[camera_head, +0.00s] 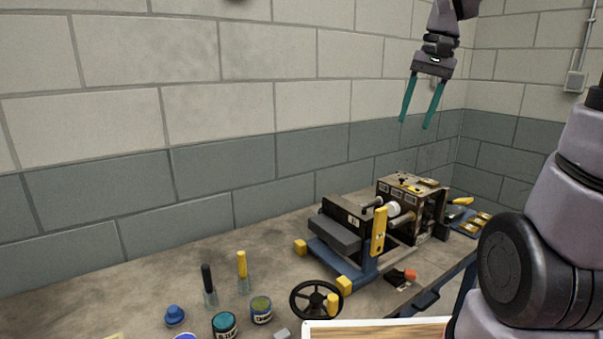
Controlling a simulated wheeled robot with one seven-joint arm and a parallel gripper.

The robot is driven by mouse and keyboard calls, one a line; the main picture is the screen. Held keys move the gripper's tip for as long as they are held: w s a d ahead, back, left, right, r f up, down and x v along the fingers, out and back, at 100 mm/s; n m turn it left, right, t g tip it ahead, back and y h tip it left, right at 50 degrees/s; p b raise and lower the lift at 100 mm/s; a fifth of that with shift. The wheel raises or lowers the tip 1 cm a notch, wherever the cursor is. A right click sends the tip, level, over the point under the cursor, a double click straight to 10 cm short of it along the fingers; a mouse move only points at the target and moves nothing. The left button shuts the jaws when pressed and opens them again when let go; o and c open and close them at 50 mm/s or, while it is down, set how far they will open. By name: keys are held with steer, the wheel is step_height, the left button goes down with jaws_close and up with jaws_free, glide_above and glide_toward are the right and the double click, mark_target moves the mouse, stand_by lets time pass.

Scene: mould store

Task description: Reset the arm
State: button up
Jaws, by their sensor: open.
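My gripper (416,124) hangs in the upper right of the head view, its two teal fingers pointing down. The fingers are apart with nothing between them. It is held in the air well above the bench, in front of the block wall. My arm's thick grey link (573,190) fills the right side of the view. The part of the arm between this link and the wrist is out of frame.
A machine (345,235) with a blue base stands on the bench (130,285) below my gripper. A black handwheel (315,300), paint tins (261,310), two upright brush-like tools (242,270) and a blue knob-shaped item (175,315) are nearer. The bench's left part is clear.

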steer(key=s+r+t, duration=0.1)
steer(key=s+t, duration=0.5)
steer(key=s, duration=0.4)
steer(key=shift+s+d+r+n, duration=0.15)
steer(key=shift+s+r+n, duration=0.1)
steer(key=shift+r+n, duration=0.1)
